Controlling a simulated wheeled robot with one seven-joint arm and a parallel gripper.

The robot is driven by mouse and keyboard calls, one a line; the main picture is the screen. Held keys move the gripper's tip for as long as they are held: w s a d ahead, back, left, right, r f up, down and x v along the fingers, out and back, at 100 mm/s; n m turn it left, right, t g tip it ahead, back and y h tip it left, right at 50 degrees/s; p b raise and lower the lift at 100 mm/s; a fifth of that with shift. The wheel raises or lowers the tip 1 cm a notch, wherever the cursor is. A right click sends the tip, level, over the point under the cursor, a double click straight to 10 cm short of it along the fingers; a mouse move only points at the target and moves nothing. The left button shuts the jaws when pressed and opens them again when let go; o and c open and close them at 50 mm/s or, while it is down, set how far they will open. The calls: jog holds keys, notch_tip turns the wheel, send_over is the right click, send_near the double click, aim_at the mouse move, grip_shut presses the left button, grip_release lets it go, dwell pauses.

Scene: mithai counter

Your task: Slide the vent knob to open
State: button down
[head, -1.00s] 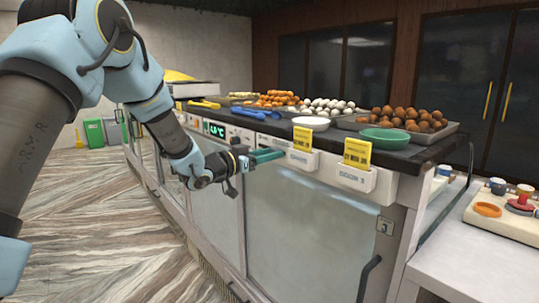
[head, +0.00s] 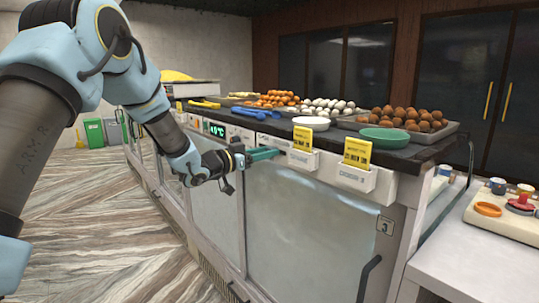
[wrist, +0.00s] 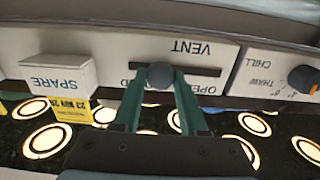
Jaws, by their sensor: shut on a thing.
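The vent knob (wrist: 160,74) is a dark round knob in a dark horizontal slot on a white panel marked VENT, which appears upside down in the wrist view. The knob stands left of the slot's middle there. The OPEN label is below the slot's right part; the label at the left is mostly hidden by a finger. My gripper (wrist: 161,82) has its two green fingers on either side of the knob, shut on it. In the head view my gripper (head: 264,154) is at the counter's front panel; the knob is hidden there.
A white SPARE card holder (wrist: 59,76) is left of the vent panel in the wrist view, and a CHILL/THAW dial (wrist: 303,79) is right. In the head view, trays of sweets and a green bowl (head: 384,138) stand on the counter above. The floor at left is clear.

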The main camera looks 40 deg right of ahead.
aim_at(263, 145)
jog(key=w, duration=0.6)
jog(key=shift+d, duration=0.15)
jog(key=shift+w+r, duration=0.15)
jog(key=shift+w, duration=0.15)
jog(key=shift+c, duration=2.4)
grip_release()
jog(key=shift+w, duration=0.1)
jog(key=shift+a+f, duration=0.2)
jog(key=shift+a, duration=0.1)
jog(key=a+b, duration=0.3)
jog(key=a, duration=0.7)
jog(key=shift+w+b, duration=0.25)
jog(key=shift+b, duration=0.15)
jog(key=shift+w+a+r, duration=0.1)
jog(key=shift+a, duration=0.05)
